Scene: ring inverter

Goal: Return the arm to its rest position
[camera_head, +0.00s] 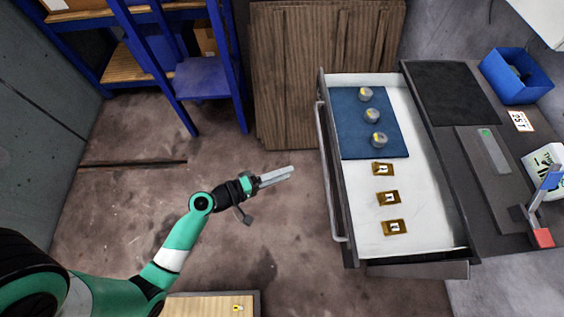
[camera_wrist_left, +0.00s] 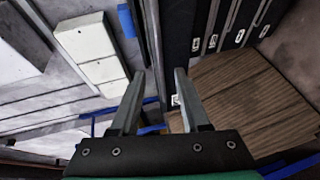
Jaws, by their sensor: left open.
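My left arm, green with black joints, comes in from the lower left in the head view. Its gripper (camera_head: 289,176) is held over bare floor, left of the open drawer and apart from it. In the left wrist view the two fingers (camera_wrist_left: 153,92) stand apart with nothing between them. My right gripper shows in neither view.
The open drawer (camera_head: 430,235) holds a blue mat (camera_head: 348,110) with several round grey pieces and several brown tags. A workbench (camera_head: 465,130) with a blue bin (camera_head: 517,75) stands right. Blue shelving (camera_head: 205,78) and wooden boards (camera_head: 290,60) stand behind. Floor around the gripper is clear.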

